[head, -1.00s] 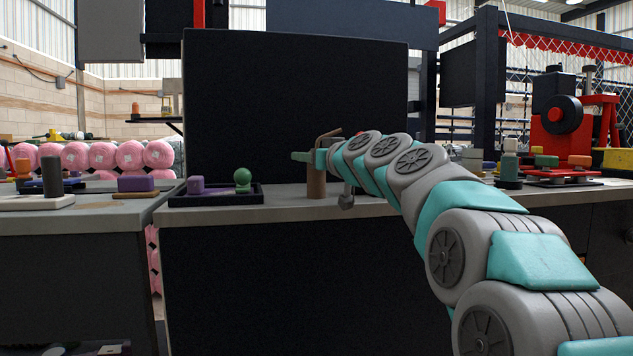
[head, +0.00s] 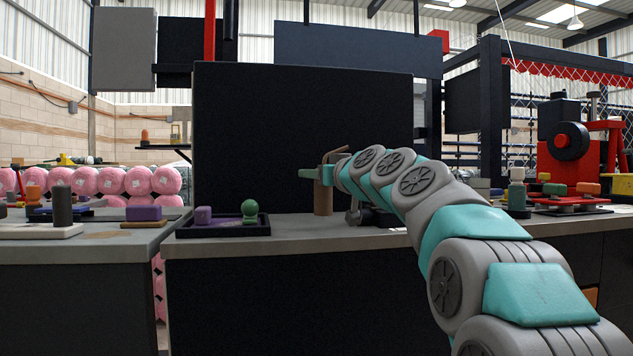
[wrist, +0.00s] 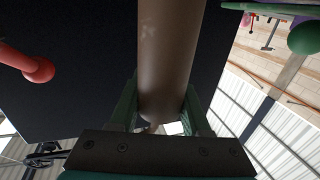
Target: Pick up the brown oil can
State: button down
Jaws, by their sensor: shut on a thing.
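The brown oil can (head: 323,196) is an upright brown cylinder with a thin bent spout at its top. My gripper (head: 320,174) is shut around its upper body in the head view. The can's base appears a little above the grey counter (head: 290,240), near its back edge. In the wrist view the can (wrist: 170,55) runs between the two green fingers of my gripper (wrist: 162,108), one on each side. My arm hides part of the counter to the right of the can.
A black tray (head: 225,231) with a purple block (head: 203,215) and a green ball-topped piece (head: 250,211) lies left of the can. A dark panel (head: 300,130) stands behind. A dark object (head: 378,217) sits under my arm. Bare counter lies in front.

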jog(key=w+d+r+b+v, duration=0.1)
jog(key=d+b+v, duration=0.1)
jog(key=v, duration=1.4)
jog(key=shift+w+r, duration=0.2)
jog(key=shift+r, duration=0.2)
jog(key=c, duration=0.9)
grip_release()
grip_shut()
